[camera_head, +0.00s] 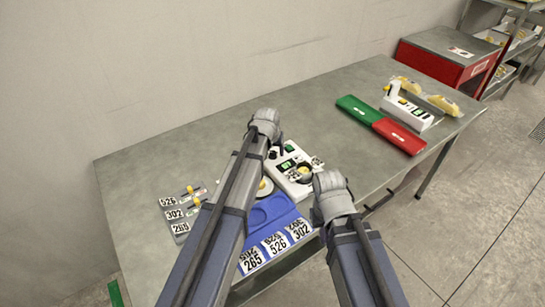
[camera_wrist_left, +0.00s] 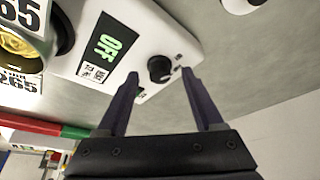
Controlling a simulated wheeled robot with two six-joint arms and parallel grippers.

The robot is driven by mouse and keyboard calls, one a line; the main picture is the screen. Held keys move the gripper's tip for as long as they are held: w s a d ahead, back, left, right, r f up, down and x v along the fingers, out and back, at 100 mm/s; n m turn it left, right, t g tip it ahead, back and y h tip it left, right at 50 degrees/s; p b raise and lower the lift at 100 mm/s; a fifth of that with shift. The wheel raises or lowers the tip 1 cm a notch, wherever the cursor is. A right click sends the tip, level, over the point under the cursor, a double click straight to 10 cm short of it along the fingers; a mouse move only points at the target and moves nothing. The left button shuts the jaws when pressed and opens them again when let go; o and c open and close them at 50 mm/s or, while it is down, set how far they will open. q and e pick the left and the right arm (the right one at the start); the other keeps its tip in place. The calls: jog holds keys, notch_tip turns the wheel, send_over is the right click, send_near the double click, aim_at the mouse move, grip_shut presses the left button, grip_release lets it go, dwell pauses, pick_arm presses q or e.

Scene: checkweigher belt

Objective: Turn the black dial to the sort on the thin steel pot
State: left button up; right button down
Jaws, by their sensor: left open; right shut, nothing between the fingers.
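The black dial (camera_wrist_left: 159,68) sits on a white unit (camera_head: 283,180) beside a green display (camera_wrist_left: 108,42) reading OFF. My left gripper (camera_wrist_left: 160,76) is open, one finger on each side of the dial; I cannot tell if they touch it. In the head view my left gripper (camera_head: 275,142) is over the unit's far end, hiding part of it. The steel pot (camera_wrist_left: 38,52) with yellow contents shows at the left of the wrist view, with tags reading 265. It also shows on the unit in the head view (camera_head: 304,174). My right gripper (camera_head: 325,184) is shut and empty near the pot.
More number tags (camera_head: 175,214) lie at the table's left. The table's far left is clear.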

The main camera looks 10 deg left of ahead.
pick_arm(q)
jog(key=shift+f, duration=0.15)
jog(key=shift+c, duration=0.3)
grip_shut()
